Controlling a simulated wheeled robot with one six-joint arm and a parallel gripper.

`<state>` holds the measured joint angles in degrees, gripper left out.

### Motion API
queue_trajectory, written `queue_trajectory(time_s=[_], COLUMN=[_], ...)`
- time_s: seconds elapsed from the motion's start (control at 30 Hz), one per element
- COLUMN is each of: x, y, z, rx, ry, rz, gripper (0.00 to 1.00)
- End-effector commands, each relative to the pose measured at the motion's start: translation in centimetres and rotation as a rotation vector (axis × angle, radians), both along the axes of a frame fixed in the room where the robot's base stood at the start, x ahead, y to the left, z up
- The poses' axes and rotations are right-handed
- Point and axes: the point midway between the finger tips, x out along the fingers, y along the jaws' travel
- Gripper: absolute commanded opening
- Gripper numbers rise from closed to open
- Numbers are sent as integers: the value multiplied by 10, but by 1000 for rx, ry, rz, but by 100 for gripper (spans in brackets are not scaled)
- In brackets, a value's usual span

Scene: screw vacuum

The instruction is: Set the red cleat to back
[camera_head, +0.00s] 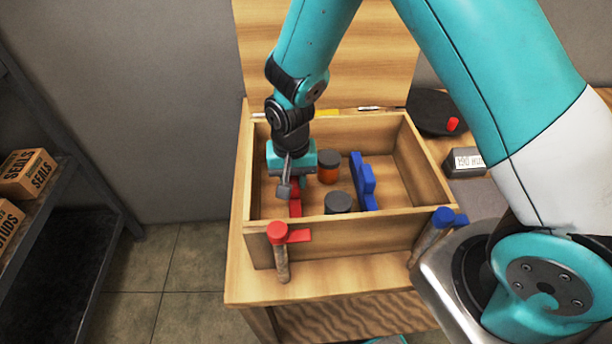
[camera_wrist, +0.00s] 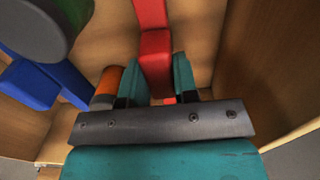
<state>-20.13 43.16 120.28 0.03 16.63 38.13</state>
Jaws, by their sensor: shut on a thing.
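The red cleat (camera_head: 295,207) is inside the open wooden box (camera_head: 340,232), near its left wall. My gripper (camera_head: 294,185) reaches down into the box and is shut on the red cleat. In the wrist view the red cleat (camera_wrist: 155,50) runs between the two teal fingers of my gripper (camera_wrist: 158,82). Part of it is hidden by the gripper. I cannot tell whether it touches the box floor.
The raised lid is behind.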

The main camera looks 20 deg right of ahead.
Motion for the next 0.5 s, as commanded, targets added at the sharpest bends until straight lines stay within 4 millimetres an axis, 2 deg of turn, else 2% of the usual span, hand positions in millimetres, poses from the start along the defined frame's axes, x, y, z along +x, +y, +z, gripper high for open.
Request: queue_trajectory(time_s=[0.2, 0.23, 0.33, 0.5], x=[0, 0, 0, 0], y=[1, 1, 0, 0], z=[0, 0, 0, 0], rx=[2, 2, 2, 1], ry=[-1, -1, -1, -1], rz=[0, 0, 0, 0], gripper=[0, 30, 53, 53])
